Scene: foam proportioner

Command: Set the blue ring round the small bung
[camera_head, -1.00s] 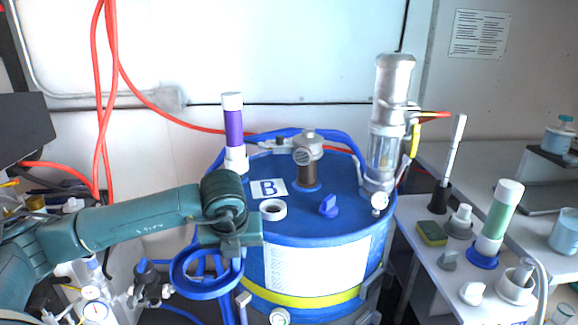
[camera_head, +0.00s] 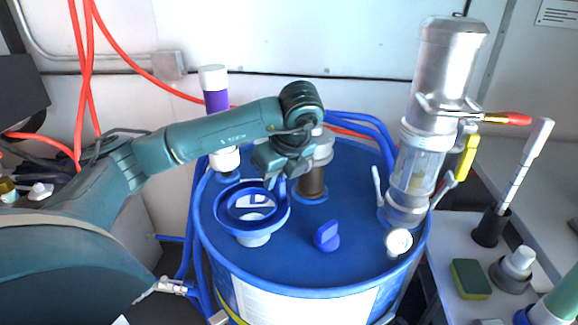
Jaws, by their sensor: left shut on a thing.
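The blue ring (camera_head: 283,218) is in my left gripper (camera_head: 273,181), which is shut on its far rim. The ring is roughly level over the left part of the blue drum's lid (camera_head: 290,258). A short white round fitting (camera_head: 253,239) on the lid shows below the ring's near edge, partly hidden by it. I see a gap of view through the ring onto the lettered label. A small blue plug with a raised grip (camera_head: 327,237) stands on the lid right of the ring, apart from it. I cannot tell for sure which of these two is the small bung.
A brown-necked metal fitting (camera_head: 312,181) stands close behind the gripper. A purple and white tube (camera_head: 215,100) stands at the lid's back left. A tall metal and glass device (camera_head: 438,110) and a gauge (camera_head: 398,242) are on the right. The lid's front is clear.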

